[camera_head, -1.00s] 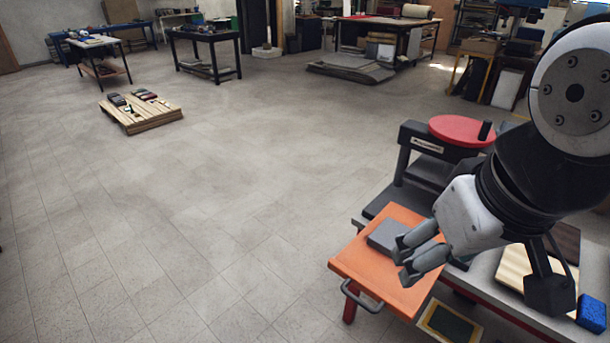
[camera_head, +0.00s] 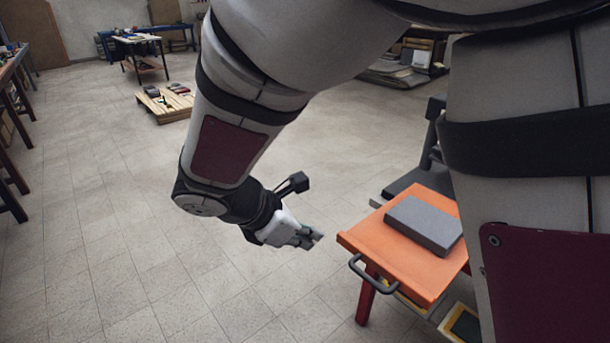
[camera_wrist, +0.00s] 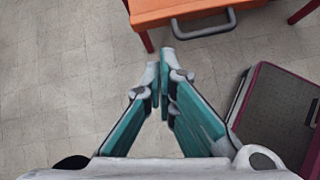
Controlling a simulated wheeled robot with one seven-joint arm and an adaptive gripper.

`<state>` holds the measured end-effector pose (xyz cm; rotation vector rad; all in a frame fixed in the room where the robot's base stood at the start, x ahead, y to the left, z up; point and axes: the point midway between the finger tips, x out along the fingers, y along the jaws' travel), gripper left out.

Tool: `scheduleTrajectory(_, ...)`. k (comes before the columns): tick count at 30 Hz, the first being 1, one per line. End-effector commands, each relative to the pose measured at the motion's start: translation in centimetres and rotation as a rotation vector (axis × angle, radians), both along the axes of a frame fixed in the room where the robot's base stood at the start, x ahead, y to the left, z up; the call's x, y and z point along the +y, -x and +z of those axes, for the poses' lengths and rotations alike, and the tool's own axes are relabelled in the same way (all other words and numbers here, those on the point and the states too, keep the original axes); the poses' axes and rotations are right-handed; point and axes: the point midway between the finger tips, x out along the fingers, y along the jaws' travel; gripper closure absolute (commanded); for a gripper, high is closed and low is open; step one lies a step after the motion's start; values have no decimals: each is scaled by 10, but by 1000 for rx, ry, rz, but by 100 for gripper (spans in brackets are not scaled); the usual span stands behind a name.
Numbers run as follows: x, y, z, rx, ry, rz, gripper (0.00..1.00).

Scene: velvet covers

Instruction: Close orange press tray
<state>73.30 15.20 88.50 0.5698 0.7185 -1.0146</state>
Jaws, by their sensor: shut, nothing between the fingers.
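The orange press tray (camera_head: 385,258) sticks out from the press toward the front, with a dark handle (camera_head: 373,277) on its front edge. A grey block (camera_head: 425,224) lies on the tray. My gripper (camera_head: 318,238) is shut and empty, in free air to the left of the tray's front edge and apart from it. In the wrist view the tray (camera_wrist: 160,12) and its handle (camera_wrist: 205,22) show at the top, beyond the fingertips of my gripper (camera_wrist: 163,62). My arm hides most of the press in the head view.
A red leg (camera_head: 366,298) stands under the tray. A framed yellow-edged piece (camera_head: 463,325) lies low at the right. A wooden pallet (camera_head: 165,103) with small items lies far back.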

Motion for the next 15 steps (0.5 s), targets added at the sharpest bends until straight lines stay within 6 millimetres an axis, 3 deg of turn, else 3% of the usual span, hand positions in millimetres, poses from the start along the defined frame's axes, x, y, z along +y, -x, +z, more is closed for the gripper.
scheduleTrajectory(1,12,-5,-17,15,40,60,100)
scheduleTrajectory(6,32,-13,-36,38,115,174,100)
scheduleTrajectory(15,18,-26,-59,43,127,187,100)
